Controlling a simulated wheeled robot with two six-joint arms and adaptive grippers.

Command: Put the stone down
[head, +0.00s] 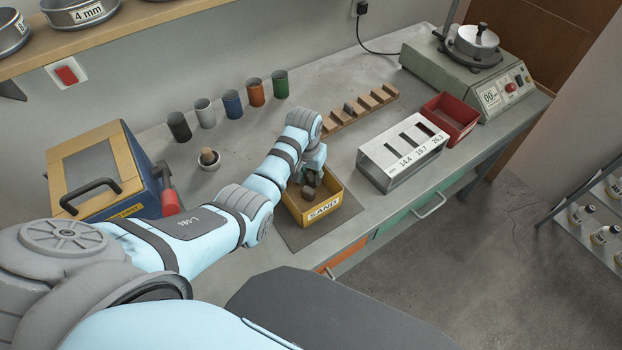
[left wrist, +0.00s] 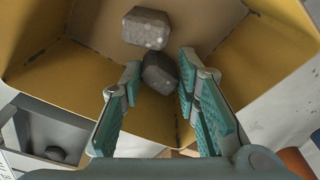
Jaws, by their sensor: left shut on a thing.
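My left gripper (head: 311,178) reaches down over the open yellow box (head: 329,205) marked SAND. In the left wrist view the gripper (left wrist: 160,74) is shut on a dark grey stone (left wrist: 159,72) between its fingertips. A second, speckled grey stone (left wrist: 147,27) lies beside it, on the box's inner floor. The box's yellow walls (left wrist: 285,40) surround both stones in that view. In the head view the stones (head: 308,191) show small and close together under the fingers. I cannot tell whether the held stone touches the floor. My right gripper is out of view.
The box stands on a dark mat (head: 290,231) near the bench's front edge. Several coloured cups (head: 232,104) line the back. A blue-and-yellow case (head: 100,165) stands left.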

